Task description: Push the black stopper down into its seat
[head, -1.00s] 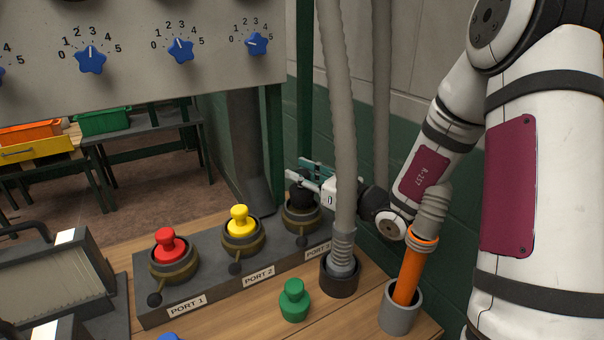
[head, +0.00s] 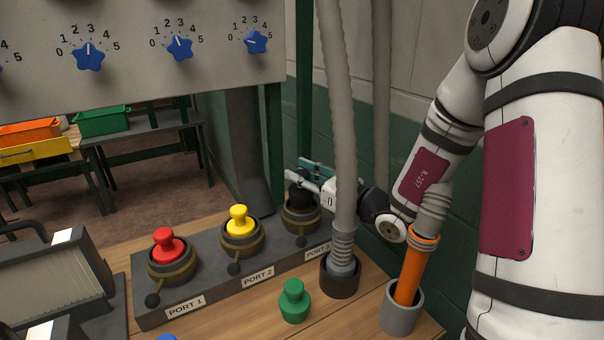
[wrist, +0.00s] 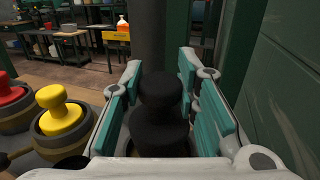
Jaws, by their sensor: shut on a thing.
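The black stopper (wrist: 160,115) stands upright between the teal pads of my gripper (wrist: 160,98) in the wrist view. In the head view the stopper (head: 300,193) shows in the mouth of the PORT 3 fitting (head: 301,216), a brass-coloured ring on the grey block. My gripper (head: 312,178) comes in from the right at the stopper's height and is shut on it. The pads hide its sides, and I cannot tell how deep it sits in the ring.
A red stopper (head: 166,245) sits in PORT 1 and a yellow stopper (head: 239,220) in PORT 2. A green stopper (head: 294,301) stands on the bench in front. A grey hose (head: 342,150) rises in front of my wrist. An orange-handled tool (head: 416,268) stands in a grey cup.

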